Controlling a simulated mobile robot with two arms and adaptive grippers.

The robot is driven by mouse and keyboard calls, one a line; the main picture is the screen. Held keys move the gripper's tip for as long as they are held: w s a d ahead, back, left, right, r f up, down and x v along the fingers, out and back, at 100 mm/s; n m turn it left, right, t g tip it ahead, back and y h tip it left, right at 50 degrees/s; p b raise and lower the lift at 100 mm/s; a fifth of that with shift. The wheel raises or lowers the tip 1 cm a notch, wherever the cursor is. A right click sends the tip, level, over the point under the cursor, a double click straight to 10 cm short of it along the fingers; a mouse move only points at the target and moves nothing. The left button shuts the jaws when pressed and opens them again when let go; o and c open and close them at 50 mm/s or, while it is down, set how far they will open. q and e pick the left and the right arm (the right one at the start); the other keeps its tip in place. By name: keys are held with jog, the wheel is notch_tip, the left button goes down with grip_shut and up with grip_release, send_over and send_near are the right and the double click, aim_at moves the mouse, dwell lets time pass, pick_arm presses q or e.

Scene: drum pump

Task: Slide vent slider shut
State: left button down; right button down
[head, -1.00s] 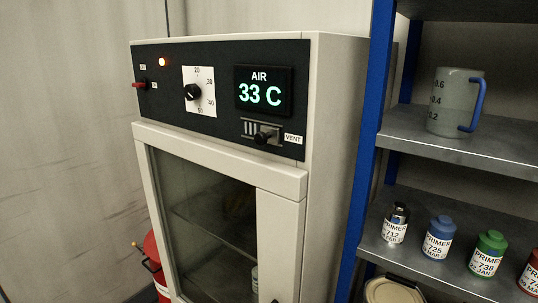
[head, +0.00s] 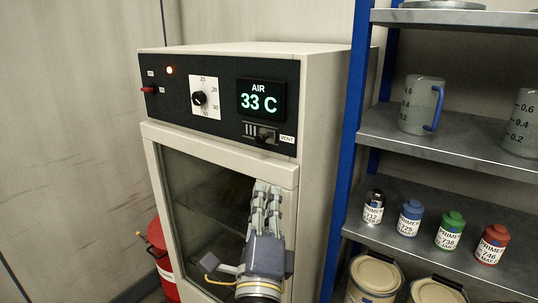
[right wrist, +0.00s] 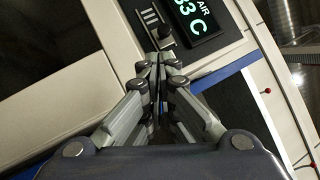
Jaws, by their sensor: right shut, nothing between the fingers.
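The vent slider's black knob (head: 263,138) sits at the right part of the vent panel, under the display on the cabinet's (head: 325,110) dark front. Light vent slots (head: 249,130) show to its left, and a white VENT label (head: 287,140) is to its right. My right gripper (head: 266,187) is shut and empty, pointing up in front of the glass door, below the knob in the picture. In the right wrist view the knob (right wrist: 165,32) is just beyond the shut fingertips (right wrist: 161,58), with a gap seeming to remain. My left gripper is not in view.
The display (head: 260,98) reads 33 C, with a dial (head: 199,98) and a red switch (head: 149,89) to its left. A shelf rack (head: 345,160) with jugs and primer cans stands close on the right. A red container (head: 160,262) is at lower left.

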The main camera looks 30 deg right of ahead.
jog(key=shift+s+r+m, duration=0.3)
jog(key=shift+s+r, duration=0.15)
jog(key=shift+w+d, duration=0.1)
jog(key=shift+d, duration=0.05)
jog(key=p, duration=0.4)
send_near(273, 141)
jog(key=x, duration=0.4)
jog(key=shift+w+d+r, duration=0.25)
jog(key=shift+r, duration=0.05)
